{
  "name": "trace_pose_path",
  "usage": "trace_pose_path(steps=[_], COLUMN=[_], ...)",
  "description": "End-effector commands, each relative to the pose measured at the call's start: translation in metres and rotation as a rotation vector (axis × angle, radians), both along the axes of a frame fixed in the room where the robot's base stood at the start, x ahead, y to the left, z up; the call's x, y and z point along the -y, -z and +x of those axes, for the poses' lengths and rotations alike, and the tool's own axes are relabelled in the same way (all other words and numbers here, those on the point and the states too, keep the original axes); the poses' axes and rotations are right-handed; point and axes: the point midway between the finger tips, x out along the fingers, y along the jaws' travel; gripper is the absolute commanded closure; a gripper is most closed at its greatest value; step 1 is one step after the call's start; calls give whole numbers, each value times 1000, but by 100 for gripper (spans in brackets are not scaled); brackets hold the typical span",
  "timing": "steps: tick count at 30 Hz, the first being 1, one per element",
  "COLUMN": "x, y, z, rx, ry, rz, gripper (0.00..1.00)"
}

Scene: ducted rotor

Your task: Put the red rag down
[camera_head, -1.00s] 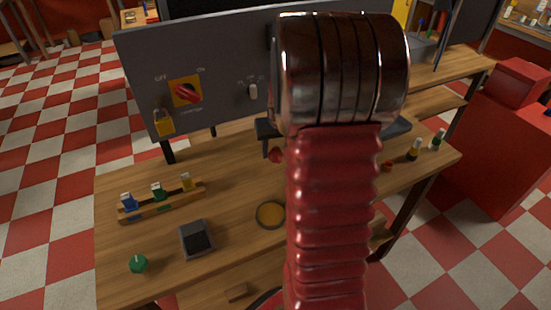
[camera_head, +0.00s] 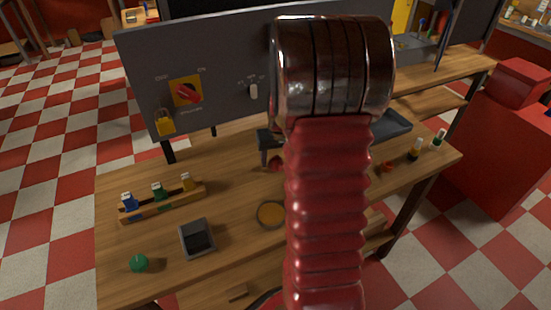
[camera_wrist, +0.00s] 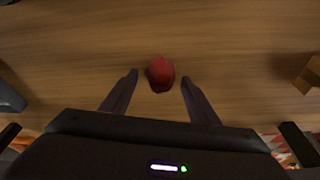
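In the wrist view a small crumpled red thing, which looks like the red rag (camera_wrist: 160,74), rests on the wooden bench top (camera_wrist: 90,45). My gripper (camera_wrist: 160,80) is open, with its two dark fingers on either side of the rag near the fingertips. A gap of bare wood shows between the rag and each finger.
A grey panel with a red switch (camera_head: 187,92) and a yellow padlock (camera_head: 165,122) stands behind the bench. On the bench are a rack of small coloured items (camera_head: 162,205), a grey box (camera_head: 197,239), a round amber dish (camera_head: 271,214), a green item (camera_head: 139,263) and a dark tray (camera_head: 392,127).

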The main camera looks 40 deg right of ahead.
Motion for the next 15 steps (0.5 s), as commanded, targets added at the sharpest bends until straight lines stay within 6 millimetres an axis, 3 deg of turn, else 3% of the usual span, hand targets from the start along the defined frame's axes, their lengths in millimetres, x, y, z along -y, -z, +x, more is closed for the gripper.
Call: trace_pose_path(steps=[4, 15], x=[0, 0], y=[0, -5], z=[0, -1], rx=[0, 0], ry=[0, 0], rz=[0, 0], gripper=[35, 35])
